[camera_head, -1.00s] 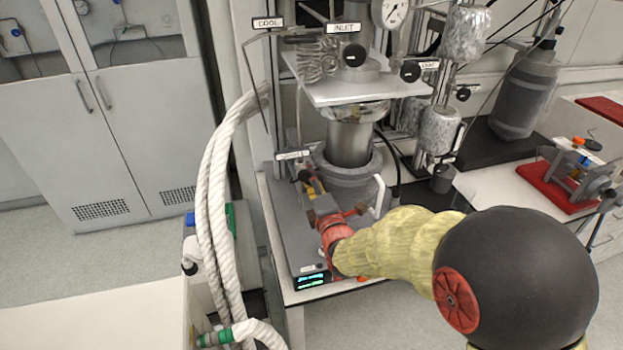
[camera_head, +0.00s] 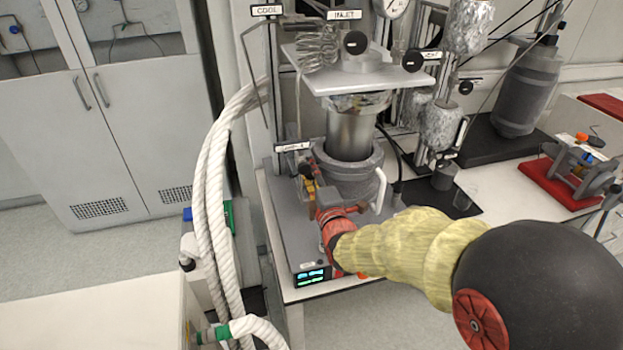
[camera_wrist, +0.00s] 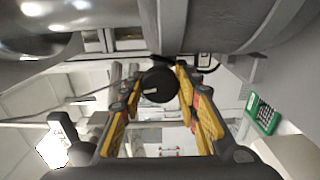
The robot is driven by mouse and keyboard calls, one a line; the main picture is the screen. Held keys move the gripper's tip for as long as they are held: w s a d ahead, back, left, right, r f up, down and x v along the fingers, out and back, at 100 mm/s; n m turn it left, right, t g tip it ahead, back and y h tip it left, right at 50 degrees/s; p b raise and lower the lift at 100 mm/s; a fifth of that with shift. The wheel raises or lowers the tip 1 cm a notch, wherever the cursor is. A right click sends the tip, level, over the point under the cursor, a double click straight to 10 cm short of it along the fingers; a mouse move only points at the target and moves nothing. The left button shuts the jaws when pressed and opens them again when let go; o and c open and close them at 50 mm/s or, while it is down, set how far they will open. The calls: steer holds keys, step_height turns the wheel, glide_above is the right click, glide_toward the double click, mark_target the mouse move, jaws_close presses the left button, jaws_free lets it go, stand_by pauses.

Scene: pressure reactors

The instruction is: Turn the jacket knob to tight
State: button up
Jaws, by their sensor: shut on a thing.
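The jacket knob (camera_wrist: 158,85) is a round black knob with a short pale mark on its face, seen between my fingers in the wrist view. My gripper (camera_wrist: 159,76) is shut on it, with yellow-padded fingers on its left and right sides. In the head view, my gripper (camera_head: 309,183) is at the left side of the reactor's grey jacket (camera_head: 349,175), below a small white label (camera_head: 292,147) too blurred to read. The knob is mostly hidden there by my fingers.
The reactor vessel (camera_head: 350,135) stands just right of my gripper, with a white curved handle (camera_head: 380,188) beside it. Thick white hoses (camera_head: 207,200) hang to the left. A metal shelf plate (camera_head: 365,79) with black knobs is above. A lit display (camera_head: 312,276) is at the front.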

steer(key=shift+f+m+b, duration=0.1)
steer(key=shift+m+b, duration=0.55)
steer(key=shift+m, duration=0.35)
steer(key=o, duration=1.2)
steer(key=shift+c, duration=0.2)
steer(key=v, duration=1.2)
